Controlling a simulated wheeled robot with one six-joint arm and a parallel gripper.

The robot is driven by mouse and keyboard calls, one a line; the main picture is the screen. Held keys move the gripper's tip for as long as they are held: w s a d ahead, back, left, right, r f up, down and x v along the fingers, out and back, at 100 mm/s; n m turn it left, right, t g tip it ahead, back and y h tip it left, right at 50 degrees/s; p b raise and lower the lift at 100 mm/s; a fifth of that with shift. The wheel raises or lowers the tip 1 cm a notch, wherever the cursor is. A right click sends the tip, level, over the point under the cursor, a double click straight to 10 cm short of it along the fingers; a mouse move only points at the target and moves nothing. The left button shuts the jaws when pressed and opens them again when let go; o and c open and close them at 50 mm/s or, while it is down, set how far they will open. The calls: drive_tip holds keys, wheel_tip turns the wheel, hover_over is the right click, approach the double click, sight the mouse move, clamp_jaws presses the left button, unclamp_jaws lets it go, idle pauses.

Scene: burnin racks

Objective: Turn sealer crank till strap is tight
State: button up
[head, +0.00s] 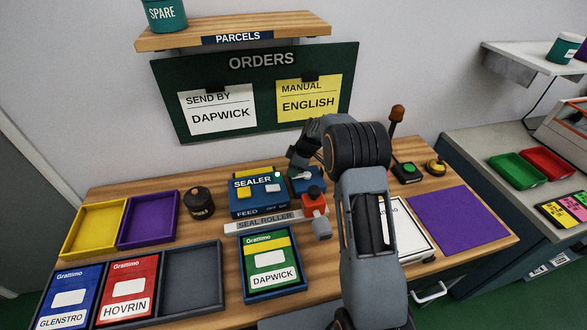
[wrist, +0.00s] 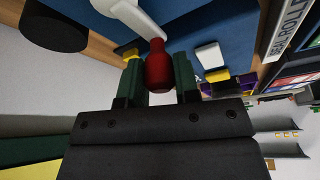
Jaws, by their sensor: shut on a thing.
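The blue sealer (head: 250,205) stands in the middle of the wooden bench, with FEED and OFF/ON markings and a green light. My gripper (wrist: 158,70) is shut on the red crank knob (wrist: 158,62), with one green finger on each side. A pale crank arm (wrist: 138,18) runs from the knob to the blue housing. A Grattimo pack (head: 268,265) marked DAPWICK lies in front of the seal roller bar (head: 262,222). I cannot make out a strap or its tightness.
Yellow (head: 68,243) and purple (head: 124,236) trays lie farther left. A purple mat (head: 458,220) lies right.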

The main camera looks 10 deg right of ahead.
drive_tip(key=shift+c, duration=1.2)
